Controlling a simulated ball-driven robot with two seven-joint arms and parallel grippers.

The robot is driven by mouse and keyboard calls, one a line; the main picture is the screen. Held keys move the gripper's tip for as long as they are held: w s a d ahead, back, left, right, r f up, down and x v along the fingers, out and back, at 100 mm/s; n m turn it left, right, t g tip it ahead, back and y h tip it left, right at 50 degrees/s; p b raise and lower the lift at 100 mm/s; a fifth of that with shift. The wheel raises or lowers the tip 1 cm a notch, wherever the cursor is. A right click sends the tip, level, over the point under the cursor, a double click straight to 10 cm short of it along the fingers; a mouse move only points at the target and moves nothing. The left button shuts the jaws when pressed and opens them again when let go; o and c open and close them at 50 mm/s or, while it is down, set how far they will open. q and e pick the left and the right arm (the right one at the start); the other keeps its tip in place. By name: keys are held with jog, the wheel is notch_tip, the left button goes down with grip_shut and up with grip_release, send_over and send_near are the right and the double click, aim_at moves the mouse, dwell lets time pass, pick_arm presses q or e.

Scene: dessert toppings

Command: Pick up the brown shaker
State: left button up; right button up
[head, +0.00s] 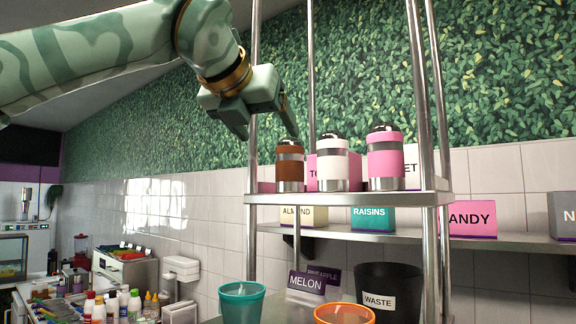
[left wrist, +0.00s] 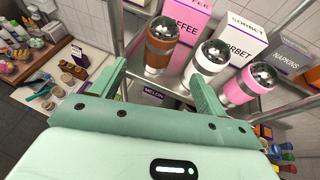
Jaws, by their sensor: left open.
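The brown shaker (head: 290,166) stands upright at the left end of a steel shelf, with a silver body and a brown band. In the left wrist view the brown shaker (left wrist: 160,47) is ahead of the open fingers, left of the white one. My left gripper (head: 268,134) is open and empty, above and beside the brown shaker's top, fingers pointing down. It also shows in the left wrist view (left wrist: 158,80). A white shaker (head: 332,163) and a pink shaker (head: 385,158) stand to the right. My right gripper is not in view.
The steel shelf (head: 345,198) has upright posts (head: 420,100) close to the shakers. Label boxes stand behind and below. A teal cup (head: 241,302), an orange cup (head: 343,314) and a black waste bin (head: 390,290) are lower down.

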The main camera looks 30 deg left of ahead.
aim_at(284, 158)
pick_arm(q)
jog(key=x, duration=0.4)
jog(key=p+x, duration=0.1)
jog(key=x, duration=0.2)
jog(key=shift+d, duration=0.25)
jog(key=p+x, duration=0.2)
jog(key=x, duration=0.3)
jog(key=shift+a+f, duration=0.2)
jog(key=shift+a, duration=0.05)
jog(key=shift+w+f, duration=0.15)
jog(key=shift+w, duration=0.2)
jog(key=shift+s, duration=0.15)
jog(key=shift+s, duration=0.1)
jog(key=c, duration=1.1)
